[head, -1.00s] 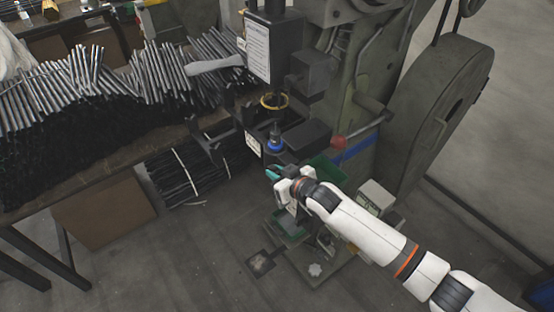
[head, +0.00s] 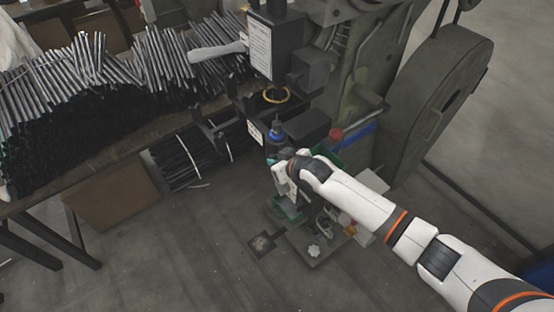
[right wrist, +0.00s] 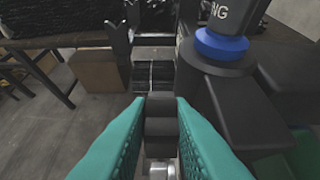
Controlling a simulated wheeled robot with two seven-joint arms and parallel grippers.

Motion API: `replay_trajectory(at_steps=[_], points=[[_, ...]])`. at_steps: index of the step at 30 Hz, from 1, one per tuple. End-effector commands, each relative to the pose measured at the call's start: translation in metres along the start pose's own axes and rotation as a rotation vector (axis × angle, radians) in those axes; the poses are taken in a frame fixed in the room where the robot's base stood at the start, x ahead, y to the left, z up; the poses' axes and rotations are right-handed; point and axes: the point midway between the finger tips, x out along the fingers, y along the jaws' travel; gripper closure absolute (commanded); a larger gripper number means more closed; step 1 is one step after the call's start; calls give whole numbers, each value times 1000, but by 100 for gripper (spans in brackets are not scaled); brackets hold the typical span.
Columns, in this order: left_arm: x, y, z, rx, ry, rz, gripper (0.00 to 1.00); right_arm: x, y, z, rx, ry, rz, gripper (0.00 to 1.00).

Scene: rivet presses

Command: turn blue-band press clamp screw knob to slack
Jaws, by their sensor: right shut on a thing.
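The press (head: 370,75) stands right of centre in the head view, with a blue band (head: 362,131) on its frame. A dark post with a blue ring (head: 277,135) stands at its front; the ring shows large in the right wrist view (right wrist: 222,43). My right gripper (head: 276,163) is just below that ring. In the right wrist view its teal fingers (right wrist: 160,135) are shut on a black knob (right wrist: 160,107), with a metal part below it. The head view hides most of the knob behind the gripper. My left gripper is in neither view.
A table at left holds many dark rods with silver ends (head: 95,65). A long grey handle (head: 216,51) sticks out left of the press head. A red ball knob (head: 336,133) and a large wheel (head: 440,110) are on the right.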

Motion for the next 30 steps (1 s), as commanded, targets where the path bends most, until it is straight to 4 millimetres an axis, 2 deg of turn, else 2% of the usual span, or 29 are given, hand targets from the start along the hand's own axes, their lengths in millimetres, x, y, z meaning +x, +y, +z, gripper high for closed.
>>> replay_trajectory(at_steps=[1, 4, 13, 17, 20, 30], points=[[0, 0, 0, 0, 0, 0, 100, 0, 0, 0, -1, 0, 0, 76], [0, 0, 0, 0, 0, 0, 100, 0, 0, 0, 0, 0, 0, 60], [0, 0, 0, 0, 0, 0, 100, -1, 0, 0, 0, -1, 0, 59], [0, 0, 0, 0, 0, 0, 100, -8, -1, 0, 0, -1, 0, 59], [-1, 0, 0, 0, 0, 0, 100, -20, 0, -1, 1, -1, 0, 59], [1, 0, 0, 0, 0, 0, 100, -82, 0, -1, 0, -1, 0, 59]])
